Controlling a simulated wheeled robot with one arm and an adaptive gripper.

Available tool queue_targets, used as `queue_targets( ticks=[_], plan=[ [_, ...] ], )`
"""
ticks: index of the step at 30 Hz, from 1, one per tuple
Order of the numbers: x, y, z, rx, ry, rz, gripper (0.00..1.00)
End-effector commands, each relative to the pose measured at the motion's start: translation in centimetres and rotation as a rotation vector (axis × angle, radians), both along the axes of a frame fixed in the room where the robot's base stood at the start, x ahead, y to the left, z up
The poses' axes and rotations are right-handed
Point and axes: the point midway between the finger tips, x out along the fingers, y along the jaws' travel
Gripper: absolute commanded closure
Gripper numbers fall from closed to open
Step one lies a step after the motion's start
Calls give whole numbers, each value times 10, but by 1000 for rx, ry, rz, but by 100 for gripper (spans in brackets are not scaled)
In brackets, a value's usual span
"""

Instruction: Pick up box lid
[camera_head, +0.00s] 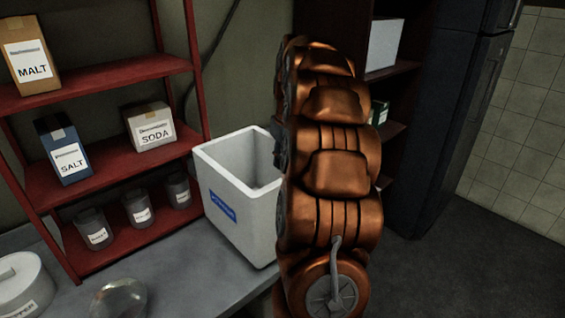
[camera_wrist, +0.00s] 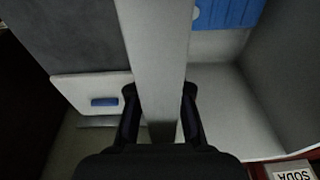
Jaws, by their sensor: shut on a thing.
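A white open-topped box (camera_head: 222,200) with a blue label stands on the counter; part of its inside shows and its right side is hidden behind my arm. No separate lid can be made out in the head view. My gripper (camera_wrist: 160,118) shows only in the wrist view, with its two dark fingers on either side of a long pale grey strip (camera_wrist: 155,60). It is shut on this strip, which runs from the top of the picture down between the fingers. I cannot tell whether the strip is the lid's edge or a box wall.
A red shelf (camera_head: 110,175) on the left holds a SODA box (camera_head: 150,127), a SALT box (camera_head: 65,150), a MALT box (camera_head: 30,55) and small jars. A white pot (camera_head: 22,285) and a glass bowl (camera_head: 118,298) are on the counter (camera_head: 190,285). Floor (camera_head: 470,250) is clear right.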

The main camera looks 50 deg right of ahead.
Motion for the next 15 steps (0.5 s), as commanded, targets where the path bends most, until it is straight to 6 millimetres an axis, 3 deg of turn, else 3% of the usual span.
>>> queue_targets(
  ticks=[6, 15],
  plan=[
    [-1, 0, -18, 2, 0, -1, 100],
    [0, 0, -20, 1, -1, -1, 100]
  ],
)
